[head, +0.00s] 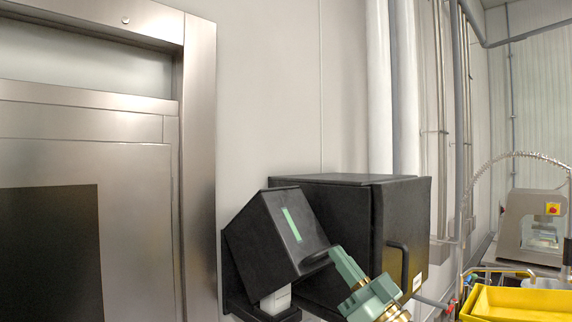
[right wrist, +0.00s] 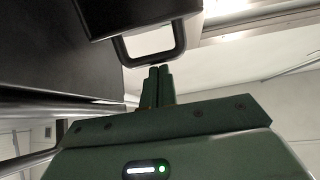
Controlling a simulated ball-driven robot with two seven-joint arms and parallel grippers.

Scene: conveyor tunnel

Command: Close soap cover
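The black soap cover (head: 278,238) is on the wall in the head view, with a light green strip on its face. It is tilted outward, and a white part (head: 277,300) shows beneath it. A dark handle (head: 318,256) is at its lower right edge. My green right gripper (head: 338,254) is at that handle. In the right wrist view the gripper's fingers (right wrist: 158,70) are together, with their tips just below the black handle loop (right wrist: 150,58). I cannot tell whether they touch it. Nothing shows between the fingers. My left gripper is not in view.
A larger black box (head: 345,205) with its own handle (head: 400,265) is close behind the cover to the right. A steel door frame (head: 198,150) stands left. A yellow bin (head: 515,303) and a grey machine (head: 530,225) are at the far right.

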